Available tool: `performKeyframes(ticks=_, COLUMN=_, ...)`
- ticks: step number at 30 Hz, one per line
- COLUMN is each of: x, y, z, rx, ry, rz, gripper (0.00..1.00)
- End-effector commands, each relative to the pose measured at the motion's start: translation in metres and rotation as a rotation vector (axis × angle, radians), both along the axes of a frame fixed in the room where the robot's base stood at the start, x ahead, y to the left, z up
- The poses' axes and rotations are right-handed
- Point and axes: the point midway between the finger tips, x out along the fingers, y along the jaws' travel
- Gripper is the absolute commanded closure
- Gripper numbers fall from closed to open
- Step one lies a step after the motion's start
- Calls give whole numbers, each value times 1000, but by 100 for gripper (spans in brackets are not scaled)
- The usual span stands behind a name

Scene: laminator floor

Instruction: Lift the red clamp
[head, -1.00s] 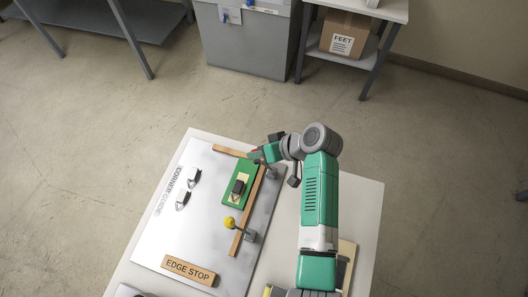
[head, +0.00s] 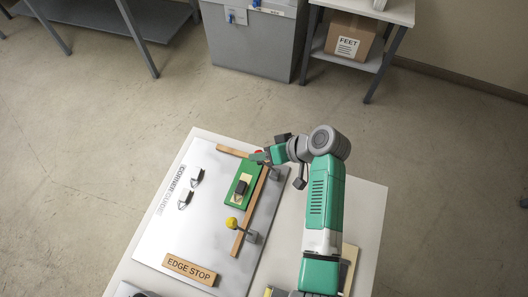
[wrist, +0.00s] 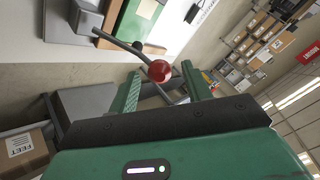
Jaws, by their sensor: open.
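The red clamp shows as a glossy red ball knob (wrist: 160,70) on a dark rod in the wrist view. In the head view only a small red spot of the clamp (head: 258,152) shows, beside the far end of the wooden rails; the rest is hidden by my gripper. My gripper (head: 264,156) is there, low over the board. In the wrist view my gripper (wrist: 161,76) has its two green fingers apart, and the knob appears between their tips. I see no contact, and depth is hard to judge.
A yellow-knobbed clamp (head: 232,222) stands at the near end of the long wooden rail (head: 247,216). A green plate (head: 235,199) with a dark block lies left of that rail. The EDGE STOP bar (head: 190,269) lies in front. The white board's left middle (head: 165,232) is clear.

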Motion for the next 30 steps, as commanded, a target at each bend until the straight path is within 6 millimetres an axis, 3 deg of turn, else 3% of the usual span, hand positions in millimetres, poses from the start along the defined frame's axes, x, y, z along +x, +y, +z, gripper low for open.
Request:
performKeyframes(ticks=6, x=-8, y=-31, z=32, rx=0, ry=-4, rz=-2, gripper=51)
performKeyframes(ticks=12, x=-14, y=-48, z=49, rx=0, ry=-2, rz=-1, gripper=51)
performKeyframes(ticks=30, x=-14, y=-50, z=50, rx=0, ry=-2, rz=-2, gripper=51)
